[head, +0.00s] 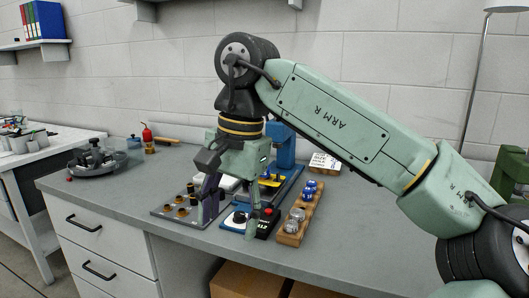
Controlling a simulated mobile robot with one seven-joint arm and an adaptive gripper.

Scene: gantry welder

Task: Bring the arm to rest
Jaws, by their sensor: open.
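My arm comes in from the right in the head view and bends down at the wrist. My gripper (228,207) points down over the workbench (150,229), near its front edge. It is open, and I see nothing between its fingers. The gripper body hides part of the items behind it.
Below and around my gripper are a grey plate with brass pieces (181,208), a wooden block with jars (292,226) and a blue device (281,147). The bench's front left is clear.

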